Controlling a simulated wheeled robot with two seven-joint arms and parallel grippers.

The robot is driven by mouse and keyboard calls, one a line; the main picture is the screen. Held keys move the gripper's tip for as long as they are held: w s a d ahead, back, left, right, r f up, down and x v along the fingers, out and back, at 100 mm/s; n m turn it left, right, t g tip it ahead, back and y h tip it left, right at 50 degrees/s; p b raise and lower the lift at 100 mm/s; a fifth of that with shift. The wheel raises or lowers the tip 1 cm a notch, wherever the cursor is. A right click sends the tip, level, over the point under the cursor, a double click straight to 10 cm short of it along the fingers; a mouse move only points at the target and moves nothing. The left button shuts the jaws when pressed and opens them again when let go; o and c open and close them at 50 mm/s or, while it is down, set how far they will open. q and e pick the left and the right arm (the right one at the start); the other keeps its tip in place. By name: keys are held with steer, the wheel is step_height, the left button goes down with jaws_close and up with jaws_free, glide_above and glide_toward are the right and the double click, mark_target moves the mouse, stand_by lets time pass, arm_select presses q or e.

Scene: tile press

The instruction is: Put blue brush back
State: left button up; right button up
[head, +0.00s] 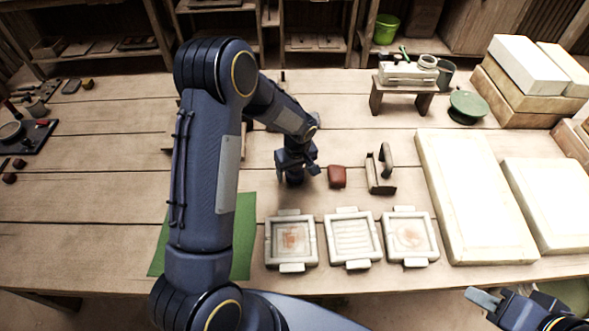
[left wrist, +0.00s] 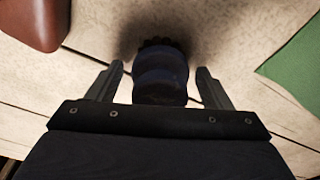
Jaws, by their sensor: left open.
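My left gripper (head: 297,178) points down at the table, left of a red-brown block. In the left wrist view its two fingers (left wrist: 160,85) stand apart, one on each side of a dark blue rounded object (left wrist: 160,78), which looks like the blue brush. A dark, rough end shows at its top. Gaps show between it and the fingers. In the head view my gripper hides it. My right gripper (head: 484,298) is at the lower right, away from the objects; its finger gap cannot be made out. A pale holder (head: 400,74) with a green-handled item stands on a small wooden stand.
The red-brown block (head: 337,176) and a handled tool (head: 381,172) are right of my left gripper. Three tile frames (head: 291,266) line the front edge. A green mat (head: 243,235) lies behind my arm. Large pale slabs (head: 462,190) fill the right.

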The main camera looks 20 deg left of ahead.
mark_target(296, 169)
arm_select(q)
steer(key=r, duration=0.7)
steer(key=s+d+r, duration=0.1)
steer(key=r, duration=0.2)
steer(key=shift+r, duration=0.4)
steer(key=shift+s+r, duration=0.1)
steer(key=shift+r, duration=0.6)
steer(key=s+d+r+m+t+h, duration=0.1)
steer(key=s+r+m, duration=0.1)
steer(key=s, duration=0.6)
steer(key=s+d+r+m+t+h, duration=0.1)
steer(key=s+r+m+t+h, duration=0.1)
steer(key=s+r, duration=0.3)
steer(key=s+d+r+m+t+h, duration=0.1)
steer(key=s+r+m, duration=0.2)
steer(key=s, duration=1)
steer(key=shift+r+m+t+h, duration=0.3)
steer(key=shift+r+m+h, duration=0.1)
steer(key=shift+m, duration=0.2)
